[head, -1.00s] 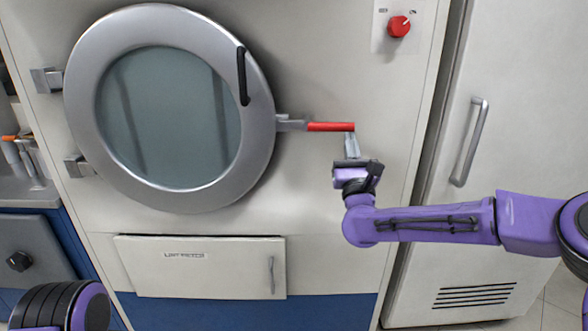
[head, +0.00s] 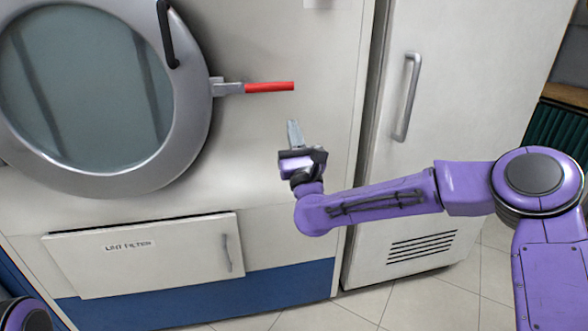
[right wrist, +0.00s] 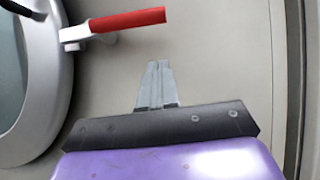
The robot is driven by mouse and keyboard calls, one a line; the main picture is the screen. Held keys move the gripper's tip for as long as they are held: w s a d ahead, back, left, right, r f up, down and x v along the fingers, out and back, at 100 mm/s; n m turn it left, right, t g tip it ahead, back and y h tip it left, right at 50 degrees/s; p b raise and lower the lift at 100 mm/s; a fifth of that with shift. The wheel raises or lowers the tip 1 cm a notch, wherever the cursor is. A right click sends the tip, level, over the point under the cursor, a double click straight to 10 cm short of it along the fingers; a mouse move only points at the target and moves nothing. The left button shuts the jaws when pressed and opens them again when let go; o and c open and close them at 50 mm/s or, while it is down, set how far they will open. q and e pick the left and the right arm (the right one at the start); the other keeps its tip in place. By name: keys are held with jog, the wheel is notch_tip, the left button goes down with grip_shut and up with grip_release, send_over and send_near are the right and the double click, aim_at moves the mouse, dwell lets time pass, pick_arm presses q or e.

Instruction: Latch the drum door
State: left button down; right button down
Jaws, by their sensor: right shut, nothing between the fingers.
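The round drum door (head: 187,130) has a grey metal rim, a dark glass and a black handle (head: 165,35). It sits against the machine front at the left of the head view. A latch lever with a red grip (head: 269,87) sticks out level to the right from the rim. The red grip also shows in the right wrist view (right wrist: 128,20). My right gripper (head: 294,133) is shut and empty, below and a little right of the grip's end, apart from it. In the right wrist view its closed fingers (right wrist: 156,85) point up beside the bare panel. My left gripper is out of view.
A lint filter panel (head: 150,255) with a handle is below the door. A tall light cabinet (head: 430,130) with a vertical handle stands to the right, behind my right arm. The machine front around the gripper is bare.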

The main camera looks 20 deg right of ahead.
jog(key=b+v, duration=0.1)
jog(key=v, duration=0.6)
jog(key=shift+s+r, duration=0.15)
jog(key=shift+s, duration=0.15)
jog(key=shift+a, duration=0.1)
